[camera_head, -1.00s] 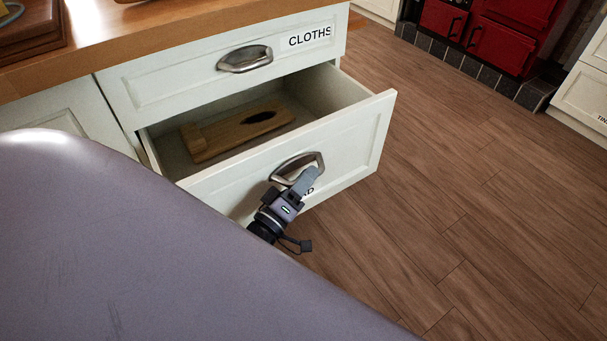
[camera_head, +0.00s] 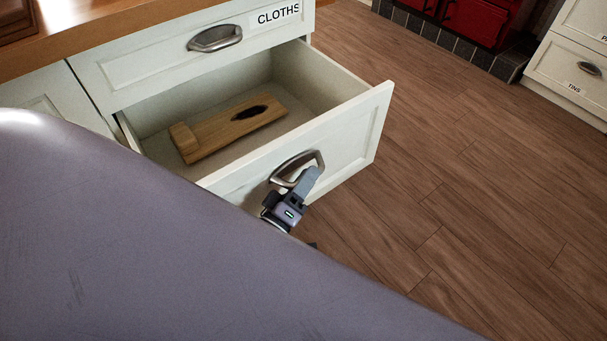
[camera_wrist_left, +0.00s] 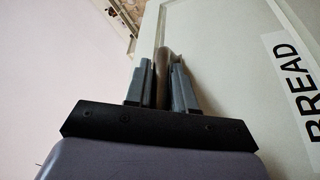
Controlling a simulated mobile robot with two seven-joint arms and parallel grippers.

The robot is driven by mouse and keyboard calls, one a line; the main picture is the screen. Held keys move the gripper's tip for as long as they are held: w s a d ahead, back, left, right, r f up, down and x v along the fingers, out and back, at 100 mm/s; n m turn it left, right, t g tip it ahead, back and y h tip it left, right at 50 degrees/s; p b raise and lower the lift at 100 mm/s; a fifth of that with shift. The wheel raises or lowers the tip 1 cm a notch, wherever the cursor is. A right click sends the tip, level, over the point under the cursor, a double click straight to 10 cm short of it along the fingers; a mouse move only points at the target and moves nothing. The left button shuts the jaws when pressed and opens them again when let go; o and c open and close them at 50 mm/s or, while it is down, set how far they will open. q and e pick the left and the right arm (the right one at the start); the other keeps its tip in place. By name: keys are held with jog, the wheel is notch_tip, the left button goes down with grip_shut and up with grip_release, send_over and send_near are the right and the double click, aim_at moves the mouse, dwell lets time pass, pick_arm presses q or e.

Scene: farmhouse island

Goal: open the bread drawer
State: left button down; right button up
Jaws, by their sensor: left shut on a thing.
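The bread drawer (camera_head: 345,140) is the lower drawer of the white unit and stands well open in the head view. Its front, with the label BREAD (camera_wrist_left: 292,80), shows in the left wrist view. A wooden board-like piece (camera_head: 230,126) with a dark oval mark lies inside it. My left gripper (camera_head: 308,180) is shut on the drawer's metal handle (camera_head: 297,167). In the left wrist view the handle (camera_wrist_left: 164,75) sits between the two fingers (camera_wrist_left: 162,84). My arm hides the drawer front's lower left part. My right gripper is not in view.
The closed CLOTHS drawer (camera_head: 180,58) is right above, under the wooden worktop (camera_head: 100,25). Open wooden floor (camera_head: 470,190) lies to the right. A red stove (camera_head: 480,18) and a white TINS drawer (camera_head: 565,75) stand at the back right.

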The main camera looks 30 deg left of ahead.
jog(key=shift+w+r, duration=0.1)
pick_arm(q)
jog(key=c, duration=1.1)
grip_release()
jog(key=shift+o, duration=0.2)
jog(key=shift+s, duration=0.1)
